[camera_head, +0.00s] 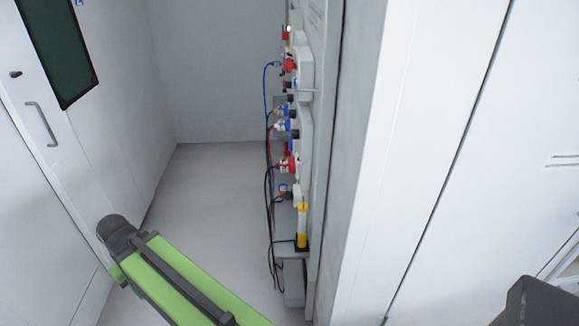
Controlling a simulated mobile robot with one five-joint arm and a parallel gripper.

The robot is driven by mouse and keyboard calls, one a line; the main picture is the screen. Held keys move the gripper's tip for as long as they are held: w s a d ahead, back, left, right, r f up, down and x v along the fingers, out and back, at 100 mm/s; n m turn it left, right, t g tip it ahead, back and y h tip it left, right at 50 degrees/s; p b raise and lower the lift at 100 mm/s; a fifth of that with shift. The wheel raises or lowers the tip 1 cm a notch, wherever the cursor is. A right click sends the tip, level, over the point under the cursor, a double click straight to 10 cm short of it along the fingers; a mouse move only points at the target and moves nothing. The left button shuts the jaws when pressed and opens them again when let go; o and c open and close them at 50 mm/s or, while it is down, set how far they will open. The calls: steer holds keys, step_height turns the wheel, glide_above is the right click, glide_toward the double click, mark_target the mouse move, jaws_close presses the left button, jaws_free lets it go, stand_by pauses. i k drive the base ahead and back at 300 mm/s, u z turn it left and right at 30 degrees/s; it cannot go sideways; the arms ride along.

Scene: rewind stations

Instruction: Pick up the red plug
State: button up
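Red plug-like parts sit on a wall-mounted socket panel (305,135), seen edge-on at the centre. One red part (289,66) is in the upper section. A larger red one (288,165) is lower down, with a dark cable by it. A small red part (286,33) is at the very top. I cannot tell which is the red plug or whether each is a plug or a socket. My green arm (185,285) crosses the lower left, well apart from the panel. My gripper's fingers do not show.
Blue parts (281,125) and a yellow part (302,240) share the panel. Black, blue and red cables hang along its left side. A white wall edge (365,170) stands close on the right. A door with a handle (41,124) is at left. The grey floor (210,205) between is clear.

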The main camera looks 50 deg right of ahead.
mark_target(284, 165)
steer(key=i, duration=1)
